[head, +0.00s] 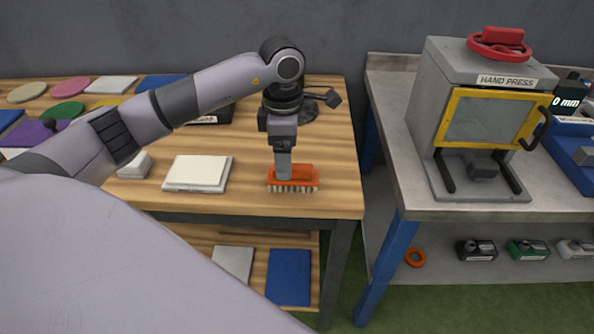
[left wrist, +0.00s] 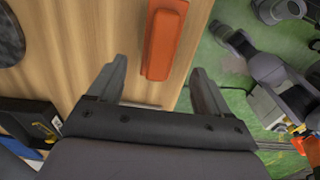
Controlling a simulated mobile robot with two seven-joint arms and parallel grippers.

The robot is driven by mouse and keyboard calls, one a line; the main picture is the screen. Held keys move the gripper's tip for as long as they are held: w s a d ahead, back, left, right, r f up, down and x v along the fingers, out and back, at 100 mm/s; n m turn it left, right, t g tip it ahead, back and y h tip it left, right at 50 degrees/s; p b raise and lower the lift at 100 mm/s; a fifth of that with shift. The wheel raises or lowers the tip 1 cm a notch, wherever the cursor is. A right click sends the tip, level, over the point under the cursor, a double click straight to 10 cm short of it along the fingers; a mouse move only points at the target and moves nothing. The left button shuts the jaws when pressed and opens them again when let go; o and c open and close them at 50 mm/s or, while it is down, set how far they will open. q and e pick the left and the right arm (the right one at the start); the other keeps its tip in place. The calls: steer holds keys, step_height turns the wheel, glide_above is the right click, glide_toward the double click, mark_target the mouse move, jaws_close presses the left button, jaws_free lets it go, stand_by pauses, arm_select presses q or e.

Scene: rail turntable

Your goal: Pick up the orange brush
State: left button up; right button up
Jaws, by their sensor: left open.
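The orange brush (head: 302,176) lies on the wooden table near its front right edge, its pale bristles facing down. My left gripper (head: 284,172) points down at the brush and overlaps its left part in the head view. In the left wrist view the brush (left wrist: 164,40) shows between and beyond the two spread fingers of the left gripper (left wrist: 158,82). The jaws are open and nothing is held. I cannot tell whether the fingers touch the brush.
Coloured discs and sheets cover the table's left part. A grey hand press (head: 482,110) stands on the right bench, across a gap. Wood between pad and brush is clear.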

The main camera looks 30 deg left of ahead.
mark_target(293, 176)
arm_select(q)
steer(key=f, duration=0.3)
steer(key=f+p, duration=0.1)
steer(key=f, duration=0.2)
steer(key=shift+w+d, duration=0.15)
steer(key=shift+w, duration=0.05)
steer(key=c, duration=1.2)
